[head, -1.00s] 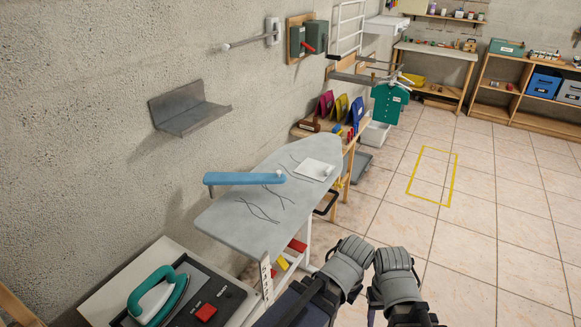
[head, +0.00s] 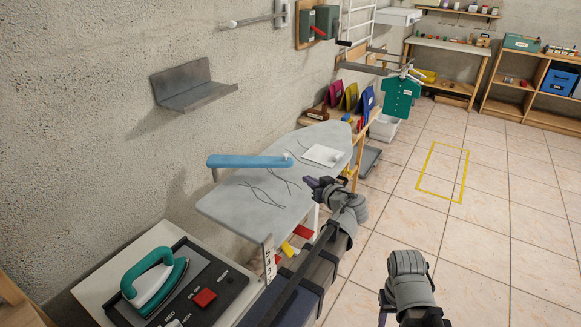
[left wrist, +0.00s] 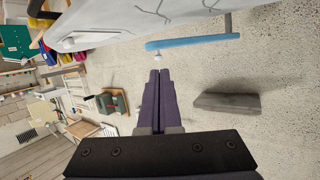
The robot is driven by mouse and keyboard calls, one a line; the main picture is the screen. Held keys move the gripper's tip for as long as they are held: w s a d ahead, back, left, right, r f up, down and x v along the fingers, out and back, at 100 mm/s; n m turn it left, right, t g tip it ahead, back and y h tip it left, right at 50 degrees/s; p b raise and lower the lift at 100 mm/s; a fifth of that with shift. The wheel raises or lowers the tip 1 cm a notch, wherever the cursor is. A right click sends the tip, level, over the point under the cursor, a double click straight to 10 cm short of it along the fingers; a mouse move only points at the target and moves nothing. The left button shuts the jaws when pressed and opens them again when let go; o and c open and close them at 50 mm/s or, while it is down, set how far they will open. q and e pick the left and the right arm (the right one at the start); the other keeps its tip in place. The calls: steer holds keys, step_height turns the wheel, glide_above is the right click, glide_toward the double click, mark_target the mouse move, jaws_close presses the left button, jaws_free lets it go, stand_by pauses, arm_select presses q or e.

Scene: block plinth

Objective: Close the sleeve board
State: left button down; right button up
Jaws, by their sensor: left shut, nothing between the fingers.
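The sleeve board (head: 250,161) is a narrow light-blue padded arm on a post at its left end, swung out over the grey ironing board (head: 240,208). A white knob (head: 289,156) sits at its right end. My left gripper (head: 311,182) is shut and empty, to the right of and nearer than the knob, over the ironing board's near edge. In the left wrist view, the sleeve board (left wrist: 192,40) lies beyond the shut fingertips (left wrist: 158,72), and the knob (left wrist: 157,57) appears just past them, apparently apart.
A white plate (head: 323,155) with a small knob lies on the ironing board. A teal iron (head: 155,277) stands on a panel at the front left. A grey metal shelf (head: 192,92) juts from the wall. Open tiled floor (head: 500,230) lies to the right.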

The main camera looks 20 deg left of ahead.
mark_target(287, 156)
arm_select(q)
steer(key=shift+n+t+y, duration=0.3)
steer(key=shift+t, duration=0.1)
steer(key=b+x, duration=0.1)
steer(key=x, duration=0.4)
steer(key=r+b+x, duration=0.1)
steer(key=x, duration=0.4)
steer(key=b+x, duration=0.1)
steer(key=x, duration=0.4)
steer(key=shift+w+r, duration=0.3)
steer(key=shift+w, duration=0.05)
arm_select(e)
step_height(287, 156, down, 3)
steer(key=shift+f, duration=0.2)
